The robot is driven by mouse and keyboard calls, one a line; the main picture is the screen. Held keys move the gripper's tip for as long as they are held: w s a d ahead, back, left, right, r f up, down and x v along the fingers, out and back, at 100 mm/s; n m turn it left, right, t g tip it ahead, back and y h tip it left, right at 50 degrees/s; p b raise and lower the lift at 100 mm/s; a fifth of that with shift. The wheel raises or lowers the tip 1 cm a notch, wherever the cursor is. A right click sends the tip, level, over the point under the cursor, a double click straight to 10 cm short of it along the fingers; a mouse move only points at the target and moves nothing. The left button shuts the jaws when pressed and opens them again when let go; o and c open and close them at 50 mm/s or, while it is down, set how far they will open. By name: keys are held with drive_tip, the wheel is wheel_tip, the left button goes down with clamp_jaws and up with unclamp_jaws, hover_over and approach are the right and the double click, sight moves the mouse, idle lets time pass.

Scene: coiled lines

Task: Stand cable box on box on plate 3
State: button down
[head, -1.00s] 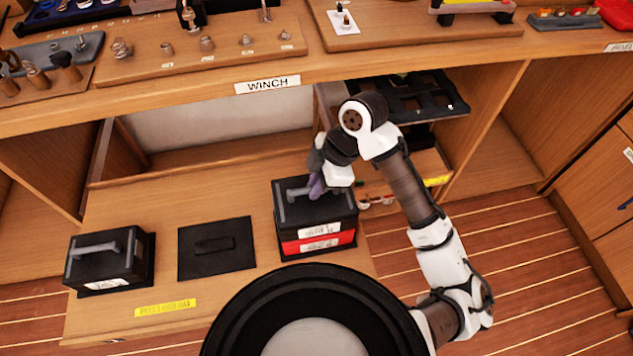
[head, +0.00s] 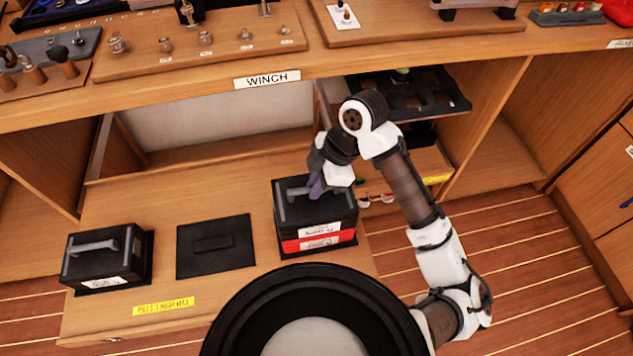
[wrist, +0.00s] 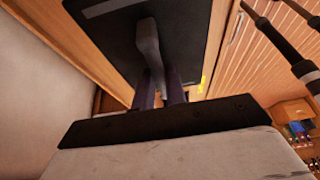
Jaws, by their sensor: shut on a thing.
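A black cable box (head: 318,203) with a grey handle and a white label sits on top of a red box (head: 320,241) on the right plate (head: 345,251) of the low wooden surface. My gripper (head: 317,187) is at the top box's handle, shut on it. In the wrist view the gripper's purple fingers (wrist: 160,95) close around the grey handle (wrist: 149,45) above the black box lid (wrist: 185,40). The box looks level and appears to rest on the red box. Most of the right plate is hidden under the boxes.
An empty black plate (head: 216,246) lies in the middle. Another black box (head: 100,257) with a grey handle stands on the left plate. A yellow label (head: 164,305) is at the front edge. The WINCH-labelled bench (head: 200,75) overhangs behind, with a black tray (head: 410,95) below it.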

drive_tip(key=c, duration=1.4)
unclamp_jaws()
drive_tip(key=shift+o, duration=0.2)
drive_tip(key=p+v, duration=0.1)
drive_tip(key=v, duration=1.3)
drive_tip(key=shift+s, duration=0.1)
